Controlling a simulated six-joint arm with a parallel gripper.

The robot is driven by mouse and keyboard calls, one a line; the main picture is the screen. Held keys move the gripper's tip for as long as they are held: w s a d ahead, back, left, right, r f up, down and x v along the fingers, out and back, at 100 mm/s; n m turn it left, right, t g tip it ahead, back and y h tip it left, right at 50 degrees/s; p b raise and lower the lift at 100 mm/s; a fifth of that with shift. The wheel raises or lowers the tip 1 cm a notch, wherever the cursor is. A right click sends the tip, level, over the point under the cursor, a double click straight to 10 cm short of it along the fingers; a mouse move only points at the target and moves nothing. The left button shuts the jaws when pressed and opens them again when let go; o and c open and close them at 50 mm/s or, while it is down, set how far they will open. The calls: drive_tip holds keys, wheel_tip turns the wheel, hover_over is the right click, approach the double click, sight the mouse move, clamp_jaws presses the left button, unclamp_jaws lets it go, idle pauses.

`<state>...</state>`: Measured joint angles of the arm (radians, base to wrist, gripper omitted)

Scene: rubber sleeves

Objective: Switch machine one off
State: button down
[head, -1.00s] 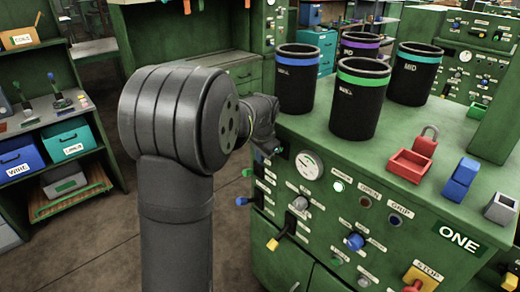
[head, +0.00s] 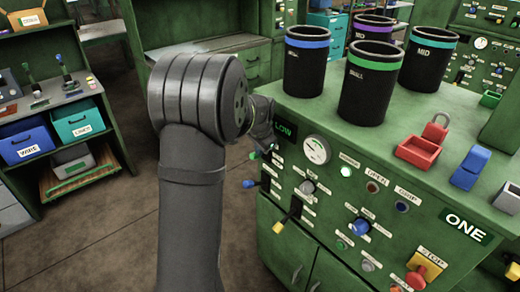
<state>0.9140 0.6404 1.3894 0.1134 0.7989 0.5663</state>
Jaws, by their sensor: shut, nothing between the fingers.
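Machine one is the green cabinet (head: 330,235) with the "ONE" label (head: 465,226) at the right of its sloped panel. A red stop button (head: 415,279) on a yellow plate sits at the panel's lower right under a "STOP" label. A small lamp (head: 346,172) near the gauge (head: 317,149) glows pale green. A lever with a yellow handle (head: 278,227) and a blue knob (head: 361,227) are also on the panel.
Several black sleeves with coloured bands stand on the cabinet top, one with a green band (head: 372,85) nearest. A red open box (head: 419,152) and a blue block (head: 470,168) are to their right. A shelf (head: 60,140) with bins stands at the left. Floor between is clear.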

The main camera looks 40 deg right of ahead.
sight(253, 158)
drive_tip(key=shift+a+f+h, duration=0.3)
drive_tip(key=shift+a+h, duration=0.1)
drive_tip(key=shift+h, duration=0.3)
drive_tip(key=a+f, duration=0.1)
drive_tip(key=a+f+h, duration=0.1)
drive_tip(key=f, duration=0.1)
drive_tip(key=shift+f, duration=0.1)
idle(0.6)
drive_tip(key=shift+r, duration=0.8)
